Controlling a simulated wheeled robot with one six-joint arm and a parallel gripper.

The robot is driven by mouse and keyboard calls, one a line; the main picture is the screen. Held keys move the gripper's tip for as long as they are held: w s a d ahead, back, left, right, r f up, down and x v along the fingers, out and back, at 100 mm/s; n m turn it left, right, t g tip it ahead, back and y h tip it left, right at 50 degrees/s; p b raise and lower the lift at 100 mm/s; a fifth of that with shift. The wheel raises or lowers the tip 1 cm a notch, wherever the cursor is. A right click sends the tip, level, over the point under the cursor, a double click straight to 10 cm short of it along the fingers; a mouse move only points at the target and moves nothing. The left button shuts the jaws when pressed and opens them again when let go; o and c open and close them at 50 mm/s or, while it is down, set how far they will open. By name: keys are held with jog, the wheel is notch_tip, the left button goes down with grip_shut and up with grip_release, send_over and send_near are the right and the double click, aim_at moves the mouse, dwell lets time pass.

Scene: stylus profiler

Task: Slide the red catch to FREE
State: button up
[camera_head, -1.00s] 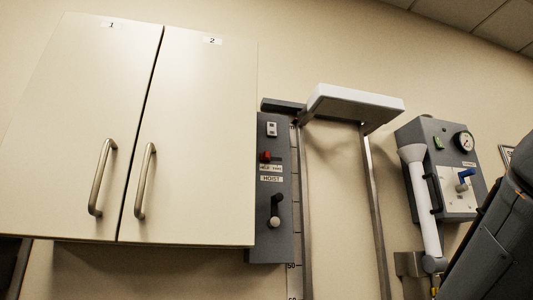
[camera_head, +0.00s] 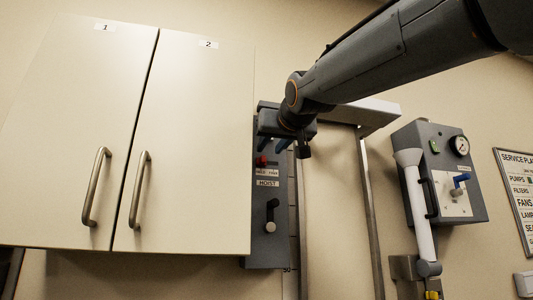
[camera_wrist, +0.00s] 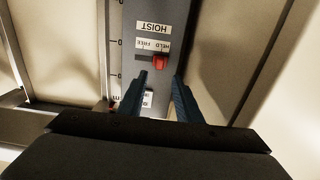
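The red catch (camera_head: 261,161) is a small knob on the dark grey hoist panel (camera_head: 281,230), just above a HELD / FREE label (camera_head: 267,171). It sits over the left, HELD end. In the wrist view, which shows the panel upside down, the red catch (camera_wrist: 160,62) is beside the HELD word. My gripper (camera_head: 275,144) is in front of the upper panel, above the catch. In the wrist view its two blue fingers (camera_wrist: 160,78) are apart and empty. The catch shows just beyond the gap between their tips; I see no contact.
Cabinet 2 (camera_head: 190,110) stands close at the left. A white shelf-like bar on a metal frame (camera_head: 370,114) is at the right, then a grey gauge box (camera_head: 410,137).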

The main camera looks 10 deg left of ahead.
aim_at(264, 157)
jog(key=shift+p+x, duration=1.7)
jog(key=shift+x, duration=1.9)
jog(key=shift+f, duration=0.1)
grip_shut()
